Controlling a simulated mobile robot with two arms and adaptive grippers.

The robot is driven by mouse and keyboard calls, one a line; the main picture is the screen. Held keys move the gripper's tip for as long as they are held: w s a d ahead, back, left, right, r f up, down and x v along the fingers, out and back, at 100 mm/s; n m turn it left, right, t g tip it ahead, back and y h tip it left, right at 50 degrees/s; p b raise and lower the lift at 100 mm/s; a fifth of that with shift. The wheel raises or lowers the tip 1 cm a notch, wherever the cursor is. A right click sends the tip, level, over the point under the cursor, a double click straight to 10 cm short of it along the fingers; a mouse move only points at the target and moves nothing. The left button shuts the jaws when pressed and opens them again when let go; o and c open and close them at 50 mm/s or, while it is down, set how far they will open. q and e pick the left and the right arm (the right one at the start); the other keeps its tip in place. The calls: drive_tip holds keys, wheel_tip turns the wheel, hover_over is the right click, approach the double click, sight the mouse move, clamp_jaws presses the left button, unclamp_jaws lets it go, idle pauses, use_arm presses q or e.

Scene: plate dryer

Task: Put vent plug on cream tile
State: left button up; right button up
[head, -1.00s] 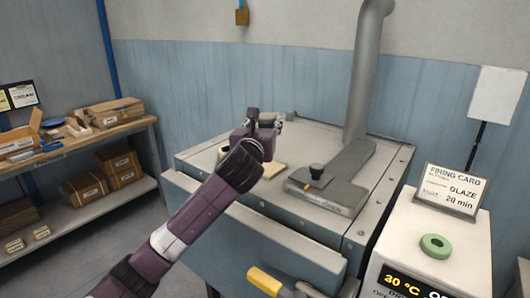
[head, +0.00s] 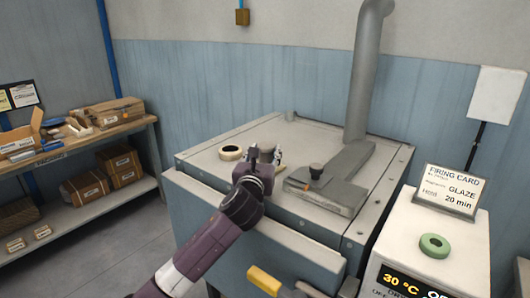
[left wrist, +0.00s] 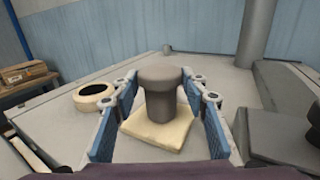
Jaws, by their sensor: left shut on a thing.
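The grey vent plug (left wrist: 160,95), with a wide round cap and narrower stem, is upright between the fingers of my left gripper (left wrist: 165,100), which is shut on it. It also shows in the head view (head: 266,153), in front of the back part of the dryer top. The cream tile (left wrist: 155,138) lies flat under the plug in the left wrist view. I cannot tell for sure whether the plug's base touches it. In the head view my left gripper (head: 262,163) hides most of the tile. My right gripper is not in view.
A cream ring (head: 230,153) around a dark hole is on the dryer top (head: 300,137), left of the gripper. A grey duct with a black knob (head: 316,171) is close on the right. A tall pipe (head: 365,75) rises behind. A shelf with boxes stands left.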

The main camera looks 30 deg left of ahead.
use_arm(q)
drive_tip(key=o, duration=1.2)
drive_tip(key=shift+f, duration=0.1)
drive_tip(key=shift+o, duration=0.2)
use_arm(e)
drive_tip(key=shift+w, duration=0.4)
use_arm(q)
drive_tip(key=b+v, duration=0.2)
drive_tip(key=v, duration=1)
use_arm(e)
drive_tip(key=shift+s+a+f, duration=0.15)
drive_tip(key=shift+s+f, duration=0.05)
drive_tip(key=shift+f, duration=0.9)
